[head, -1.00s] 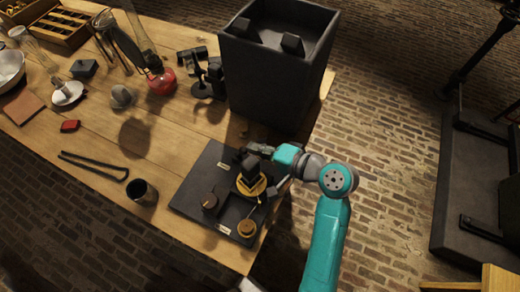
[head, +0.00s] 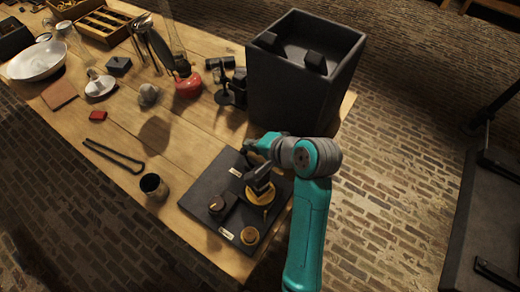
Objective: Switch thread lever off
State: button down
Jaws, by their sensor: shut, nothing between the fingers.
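A dark square board (head: 208,230) lies on the near right corner of the wooden table. On it stands a switch with a round brass base (head: 262,196) and a black upright part (head: 260,178). A small black block with a knob (head: 217,205) and a brass knob (head: 250,236) sit near the board's front edge. Small pale labels are on the board, too small to read. I cannot tell which part is the thread lever. My gripper (head: 254,151) is shut and empty at the board's back edge, just behind the black upright part. Whether it touches anything is unclear.
A tall black open box (head: 300,95) stands behind the board at the table's right edge. A dark cup (head: 154,186) and black tongs (head: 113,156) lie to the left. A red-based lamp (head: 188,85) and a white bowl (head: 37,61) stand farther back.

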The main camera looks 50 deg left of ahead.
jog(key=shift+s+a, duration=0.1)
jog(key=shift+a, duration=0.2)
jog(key=shift+r, duration=0.15)
jog(key=shift+r, duration=0.65)
